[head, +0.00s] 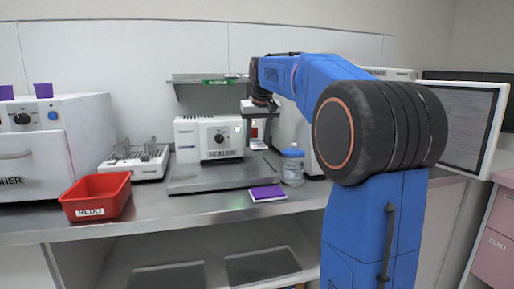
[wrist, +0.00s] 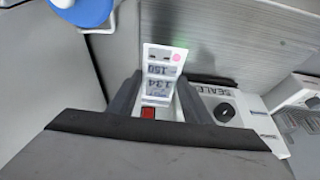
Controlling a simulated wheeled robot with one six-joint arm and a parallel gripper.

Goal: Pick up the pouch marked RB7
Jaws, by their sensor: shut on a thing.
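My gripper (wrist: 157,100) has its two dark fingers on either side of a flat white printed thing (wrist: 158,62), shut on it. It looks like a pouch and bears upside-down print like 134 and 150, a pink dot and a red patch. I cannot read RB7 on it.
The sealer (head: 208,139) stands on the bench, with a blue-lidded jar (head: 292,168) and a purple pad (head: 267,193) to its right. A red REDO bin (head: 96,207) and a white rack (head: 135,165) are at left. A shelf (head: 208,79) hangs behind.

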